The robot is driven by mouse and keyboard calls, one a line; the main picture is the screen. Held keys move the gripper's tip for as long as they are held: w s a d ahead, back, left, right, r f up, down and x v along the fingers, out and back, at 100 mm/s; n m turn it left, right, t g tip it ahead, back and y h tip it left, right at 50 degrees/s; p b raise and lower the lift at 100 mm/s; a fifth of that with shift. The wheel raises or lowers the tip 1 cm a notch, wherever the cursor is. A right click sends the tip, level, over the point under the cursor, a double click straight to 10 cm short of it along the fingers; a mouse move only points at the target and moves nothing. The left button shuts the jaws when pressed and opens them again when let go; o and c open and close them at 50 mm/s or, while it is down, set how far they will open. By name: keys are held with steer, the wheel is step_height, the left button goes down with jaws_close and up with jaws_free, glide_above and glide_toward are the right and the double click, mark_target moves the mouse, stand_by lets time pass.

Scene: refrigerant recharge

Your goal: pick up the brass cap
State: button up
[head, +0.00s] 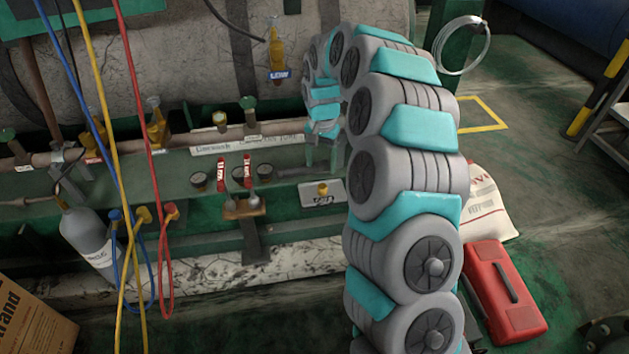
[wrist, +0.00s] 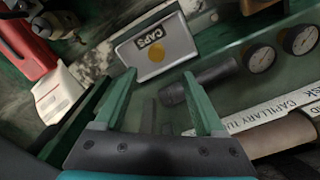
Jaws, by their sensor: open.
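The brass cap (wrist: 157,54) is a small round golden piece on a pale tray labelled CAPS (wrist: 180,38). In the head view the brass cap (head: 322,188) sits on the same tray (head: 334,196) on the green bench. My gripper (wrist: 160,84) is open and empty, its two green fingers spread wide. In the wrist view the cap lies beyond the fingertips, between their lines, and apart from both. In the head view my gripper (head: 323,152) hangs just above and behind the tray, partly hidden by my arm.
A dark cylindrical tool (wrist: 207,82) lies by the right finger. Gauges (wrist: 260,58) stand beyond it. A pipe (head: 250,132) runs behind the bench. A red toolbox (head: 503,290) and white sack (head: 487,207) stand on the floor. Coloured hoses (head: 100,100) hang at left.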

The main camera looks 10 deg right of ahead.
mark_target(323, 185)
steer(key=shift+s+d+f+p, duration=0.15)
steer(key=shift+f+p, duration=0.1)
steer(key=shift+f, duration=1.7)
steer(key=shift+s+d+f+p, duration=0.15)
steer(key=shift+f+p, duration=0.1)
steer(key=shift+f, duration=1.65)
steer(key=shift+a, duration=0.1)
jaws_close()
